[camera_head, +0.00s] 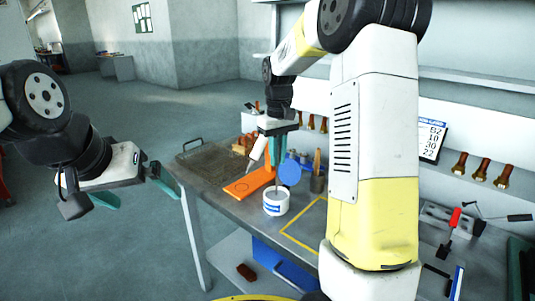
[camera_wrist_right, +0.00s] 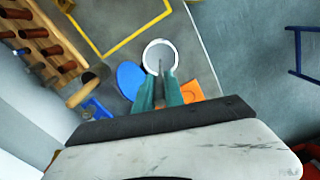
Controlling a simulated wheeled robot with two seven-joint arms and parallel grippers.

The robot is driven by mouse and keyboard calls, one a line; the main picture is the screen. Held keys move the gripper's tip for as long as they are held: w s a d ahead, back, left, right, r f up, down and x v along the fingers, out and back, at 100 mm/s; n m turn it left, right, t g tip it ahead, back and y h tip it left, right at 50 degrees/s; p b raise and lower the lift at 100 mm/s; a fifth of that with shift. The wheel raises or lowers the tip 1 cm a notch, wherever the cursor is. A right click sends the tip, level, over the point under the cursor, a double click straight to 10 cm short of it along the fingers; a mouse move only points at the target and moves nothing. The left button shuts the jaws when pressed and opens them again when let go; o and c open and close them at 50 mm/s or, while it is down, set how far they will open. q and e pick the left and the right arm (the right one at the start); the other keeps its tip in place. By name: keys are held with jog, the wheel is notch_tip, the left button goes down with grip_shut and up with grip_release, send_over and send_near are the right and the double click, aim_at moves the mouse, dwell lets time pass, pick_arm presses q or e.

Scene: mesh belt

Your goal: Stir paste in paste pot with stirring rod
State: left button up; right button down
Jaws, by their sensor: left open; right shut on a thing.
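The paste pot (camera_head: 276,203) is a white round tub with a blue label, upright on the workbench. Its open mouth, with a pale inside, also shows in the right wrist view (camera_wrist_right: 160,46). My right gripper (camera_head: 277,158) is above the pot, pointing down, its teal fingers (camera_wrist_right: 158,94) shut on the thin grey stirring rod (camera_wrist_right: 160,70). The rod points down into the pot's mouth; its tip's depth cannot be told. My left gripper (camera_head: 134,192) is open and empty, left of the bench and clear of it.
A blue disc (camera_head: 289,173) and an orange plate (camera_head: 248,183) are close to the pot. A cup with a wooden-handled tool (camera_head: 317,183) stands to the right. A yellow outline (camera_head: 300,240) marks bare bench. A dark mesh tray (camera_head: 212,161) lies at the left end.

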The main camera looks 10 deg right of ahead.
jog(key=shift+s+r, duration=0.1)
jog(key=shift+r, duration=3.4)
